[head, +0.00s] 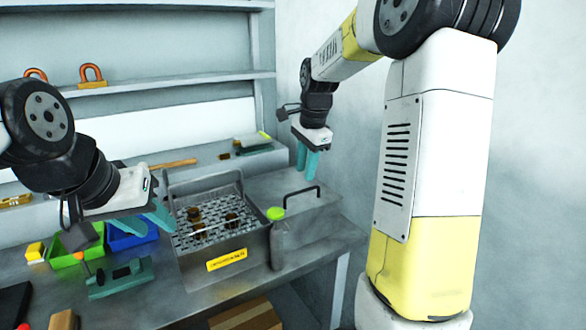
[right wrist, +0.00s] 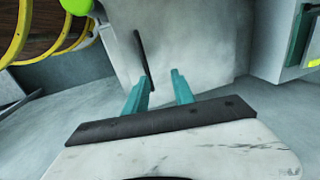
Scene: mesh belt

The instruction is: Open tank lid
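The tank lid (head: 312,210) is a flat grey metal plate with a black bar handle (head: 303,193), lying level at the right end of the bench. My right gripper (head: 307,172) hangs above and behind the handle, pointing down. It is empty, with its two teal fingers apart. In the right wrist view, the handle (right wrist: 143,58) is beyond the fingertips (right wrist: 164,84), nearer the left one, with no contact visible. My left gripper (head: 166,218) is at the left, beside the basket; its finger gap is unclear from this angle.
A grey mesh basket (head: 238,259) with brown parts stands left of the lid. A grey bottle with a green cap (head: 276,213) stands in front of the lid. Green (head: 67,262) and blue bins and a teal tool (head: 122,279) lie left. A wall is at the right.

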